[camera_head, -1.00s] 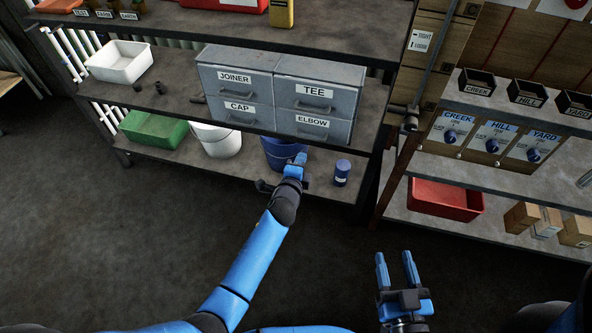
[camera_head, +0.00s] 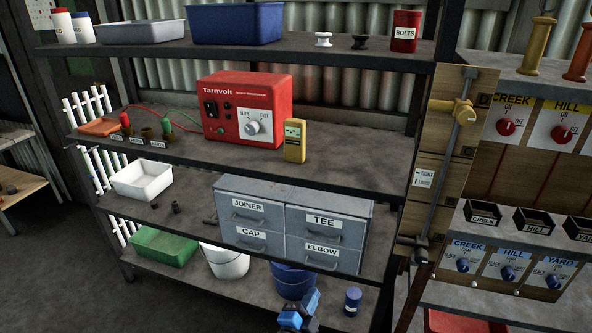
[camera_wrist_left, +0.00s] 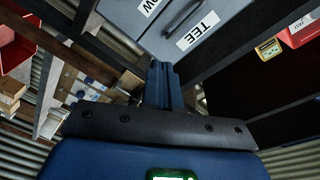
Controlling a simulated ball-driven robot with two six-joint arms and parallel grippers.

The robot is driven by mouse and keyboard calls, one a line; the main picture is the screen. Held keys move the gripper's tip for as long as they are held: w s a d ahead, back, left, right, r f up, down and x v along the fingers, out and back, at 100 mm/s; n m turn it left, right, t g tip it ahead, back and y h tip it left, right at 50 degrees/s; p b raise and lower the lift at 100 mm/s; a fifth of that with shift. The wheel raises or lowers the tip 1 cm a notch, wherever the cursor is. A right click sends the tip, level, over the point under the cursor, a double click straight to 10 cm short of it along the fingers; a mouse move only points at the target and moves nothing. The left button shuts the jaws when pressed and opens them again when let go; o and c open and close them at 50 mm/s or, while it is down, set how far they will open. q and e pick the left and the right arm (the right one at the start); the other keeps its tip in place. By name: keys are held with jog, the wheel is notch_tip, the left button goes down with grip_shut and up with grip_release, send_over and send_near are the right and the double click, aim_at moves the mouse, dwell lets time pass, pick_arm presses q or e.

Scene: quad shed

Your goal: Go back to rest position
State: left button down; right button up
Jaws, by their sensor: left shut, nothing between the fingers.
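My left gripper (camera_head: 312,298) shows at the bottom of the head view, in front of the lower shelf and below the drawer labelled ELBOW. In the left wrist view its fingers (camera_wrist_left: 159,75) are together with nothing between them. The grey drawer unit (camera_head: 290,222), labelled JOINER, TEE, CAP and ELBOW, stands behind and above it, with all drawers closed. It also shows tilted at the top of the left wrist view (camera_wrist_left: 190,28). My right gripper is outside both current views.
A blue bucket (camera_head: 293,280) and a blue can (camera_head: 352,302) stand on the lower shelf close to my left gripper. A white bucket (camera_head: 225,262) and green bin (camera_head: 163,244) sit further left. A shelf post (camera_head: 405,180) rises to the right.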

pick_arm(q)
jog(key=s+a+r+n+t+y, duration=0.15)
jog(key=s+a+n+y, duration=0.25)
jog(key=s+a+n, duration=0.75)
jog(key=s+a+r+n+y, duration=0.2)
jog(key=s+a+n+y, duration=0.3)
jog(key=s+a, duration=1.05)
notch_tip(320, 180, up, 16)
jog(key=s+d+h+p, duration=0.1)
jog(key=p, duration=1.6)
jog(key=shift+d+r, duration=0.2)
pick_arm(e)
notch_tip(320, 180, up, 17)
